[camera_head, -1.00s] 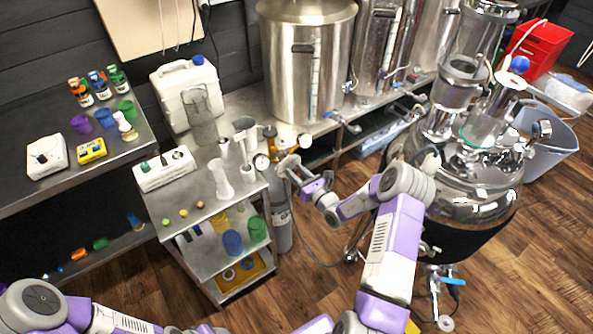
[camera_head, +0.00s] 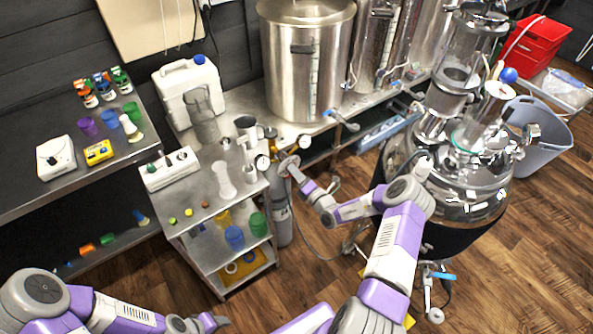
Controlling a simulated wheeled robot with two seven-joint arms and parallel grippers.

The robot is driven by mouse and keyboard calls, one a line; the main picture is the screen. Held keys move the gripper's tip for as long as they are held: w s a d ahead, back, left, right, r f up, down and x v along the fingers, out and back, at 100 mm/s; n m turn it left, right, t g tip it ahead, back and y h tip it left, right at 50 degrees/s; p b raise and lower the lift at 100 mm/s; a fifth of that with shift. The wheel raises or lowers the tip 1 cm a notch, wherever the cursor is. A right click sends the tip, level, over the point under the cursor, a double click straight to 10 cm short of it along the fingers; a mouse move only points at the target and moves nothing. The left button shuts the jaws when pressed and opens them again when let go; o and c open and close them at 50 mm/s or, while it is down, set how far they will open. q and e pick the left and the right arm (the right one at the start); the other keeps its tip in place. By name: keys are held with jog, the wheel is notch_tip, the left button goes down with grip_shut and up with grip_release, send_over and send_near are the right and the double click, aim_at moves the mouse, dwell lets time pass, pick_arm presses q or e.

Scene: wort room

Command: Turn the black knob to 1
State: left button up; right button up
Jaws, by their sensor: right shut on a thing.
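My right gripper (camera_head: 285,166) is at the top of the grey gas cylinder (camera_head: 283,217), by its gauges (camera_head: 262,162), at the right side of the steel cart. It is shut on a small part there, which I take to be the black knob. The knob itself is hidden by the gripper, and its setting cannot be read. My left arm comes in at the bottom left. The end of my left arm (camera_head: 215,322) is low at the bottom edge, away from the cylinder, and its fingers do not show clearly.
A steel cart (camera_head: 205,215) with glassware and a white box with knobs (camera_head: 170,168) stands left of the cylinder. A steel kettle (camera_head: 306,65) is on the bench behind. A large steel tank (camera_head: 450,190) stands close right of my right arm. Wood floor is free in front.

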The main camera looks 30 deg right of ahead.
jog(key=m+p, duration=0.1)
jog(key=m, duration=0.4)
jog(key=shift+f, duration=0.1)
dwell(0.4)
jog(key=shift+a, duration=0.1)
jog(key=o, duration=1)
jog(key=shift+o, duration=0.2)
jog(key=s+p, duration=0.1)
jog(key=s, duration=0.6)
jog(key=shift+s+d+f+p, duration=0.25)
jog(key=shift+s+d+p, duration=0.05)
jog(key=shift+p, duration=0.05)
